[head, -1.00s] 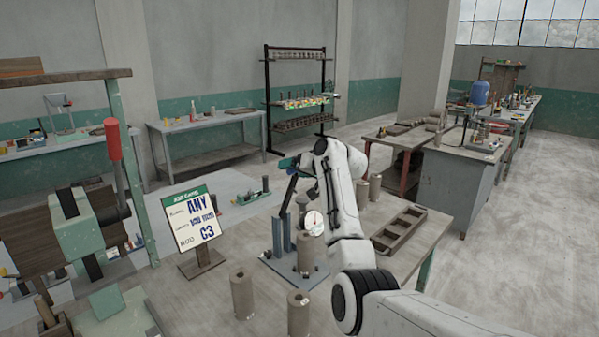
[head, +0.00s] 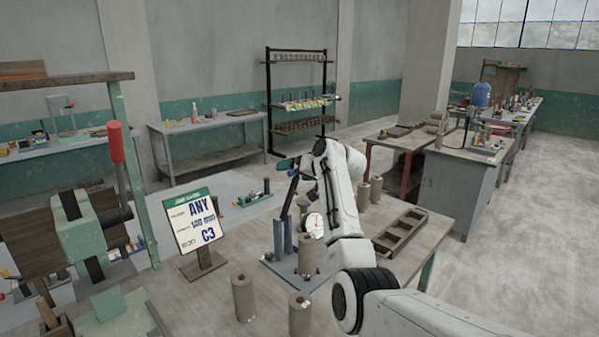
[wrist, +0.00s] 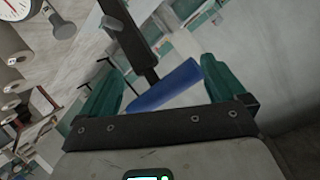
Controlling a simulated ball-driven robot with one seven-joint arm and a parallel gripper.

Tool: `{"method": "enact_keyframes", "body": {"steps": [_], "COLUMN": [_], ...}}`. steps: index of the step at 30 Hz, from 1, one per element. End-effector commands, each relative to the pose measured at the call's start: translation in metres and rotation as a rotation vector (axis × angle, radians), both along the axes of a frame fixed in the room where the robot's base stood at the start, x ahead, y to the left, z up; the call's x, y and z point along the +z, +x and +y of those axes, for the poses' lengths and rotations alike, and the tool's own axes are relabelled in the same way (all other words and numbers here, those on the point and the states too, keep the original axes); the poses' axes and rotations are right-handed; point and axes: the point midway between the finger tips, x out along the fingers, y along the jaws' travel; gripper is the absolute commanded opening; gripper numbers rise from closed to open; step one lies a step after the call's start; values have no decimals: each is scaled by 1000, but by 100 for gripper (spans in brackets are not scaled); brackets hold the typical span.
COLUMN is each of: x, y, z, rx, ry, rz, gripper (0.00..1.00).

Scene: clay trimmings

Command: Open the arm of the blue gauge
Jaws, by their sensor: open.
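The blue gauge stands on the near bench, with blue-grey posts (head: 283,238), a base plate (head: 290,268) and a white dial (head: 315,224). Its dark arm (head: 288,200) is raised and leans up to the right, toward my gripper. In the wrist view the dark arm (wrist: 130,38) ends in a blue handle (wrist: 165,87). My gripper (wrist: 160,85) is open, with one green finger on each side of the handle. I cannot tell whether a finger touches it. The dial (wrist: 18,8) shows at the top left corner there. My arm hides part of the gripper in the head view.
A clay cylinder (head: 307,255) stands at the gauge. Two more clay cylinders, one (head: 243,298) and another (head: 300,315), stand in front. A job card sign (head: 196,222) is to the left. A divided tray (head: 402,234) and several cylinders are to the right.

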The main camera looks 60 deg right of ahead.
Motion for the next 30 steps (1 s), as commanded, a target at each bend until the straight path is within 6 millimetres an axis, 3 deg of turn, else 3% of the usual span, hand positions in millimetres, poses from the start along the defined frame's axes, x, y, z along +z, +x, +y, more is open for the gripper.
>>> {"method": "enact_keyframes", "body": {"steps": [8,21,30], "x": [8,35,41], "y": [-22,-85,-96], "z": [5,20,24], "rx": [-1,0,1], "ry": [-2,-2,0], "rz": [-2,0,1], "gripper": [97,97,97]}}
